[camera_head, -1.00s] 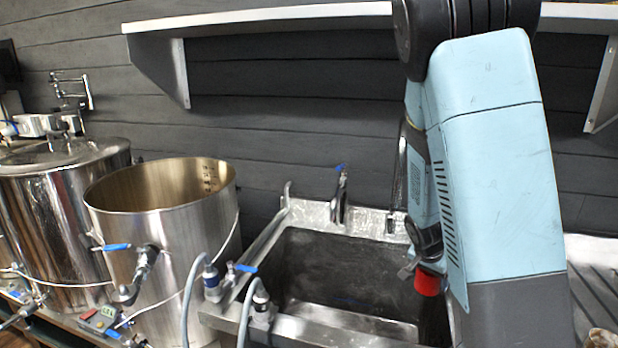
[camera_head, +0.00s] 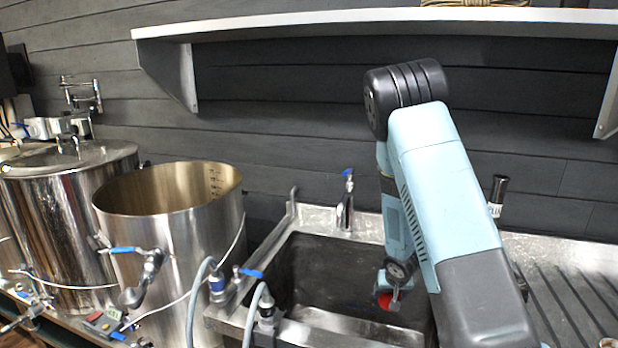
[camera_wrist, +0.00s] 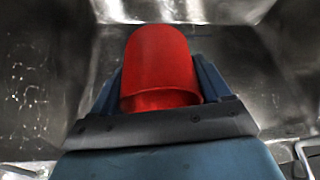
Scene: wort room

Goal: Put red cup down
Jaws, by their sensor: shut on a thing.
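The red cup (camera_wrist: 160,65) is held between the two fingers of my gripper (camera_wrist: 162,88) in the wrist view. The dark walls of the metal sink (camera_wrist: 245,60) show around it. In the head view, only a small part of the red cup (camera_head: 388,301) shows beside my gripper (camera_head: 384,290), over or inside the right part of the sink basin (camera_head: 325,270). My arm hides much of the gripper and the sink's right side. I cannot tell whether the cup touches the sink bottom.
A tap (camera_head: 346,205) stands at the sink's back edge. A ribbed drainboard (camera_head: 575,295) lies to the right, with a dark bottle-like thing (camera_head: 497,192) behind my arm. A tall open steel pot (camera_head: 175,250) stands left of the sink. A shelf (camera_head: 330,25) runs above.

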